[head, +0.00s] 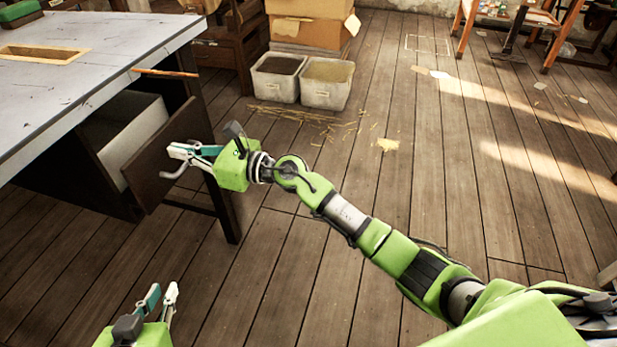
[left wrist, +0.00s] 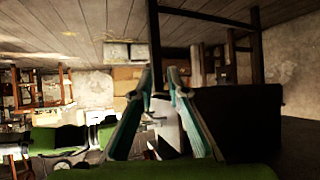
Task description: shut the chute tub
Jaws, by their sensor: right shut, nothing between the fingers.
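The chute tub (head: 147,176) hangs under the left table with its dark brown front standing out from the table and its pale inside showing. A curved grey handle (head: 172,174) sticks out from its front. My right gripper (head: 172,151) is shut and empty just in front of the upper part of the tub front, close to the handle; I cannot tell if it touches. My left gripper (head: 162,292) is open and empty, low over the floor, well apart from the tub. Its two teal fingers also show spread in the left wrist view (left wrist: 161,76).
The grey table top (head: 60,90) has a rectangular slot (head: 42,55) and a green-topped brush (head: 20,12). A dark table leg (head: 222,205) stands right of the tub. Two grey bins (head: 326,95) and a cardboard box (head: 310,30) stand behind. The floor at right is mostly clear.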

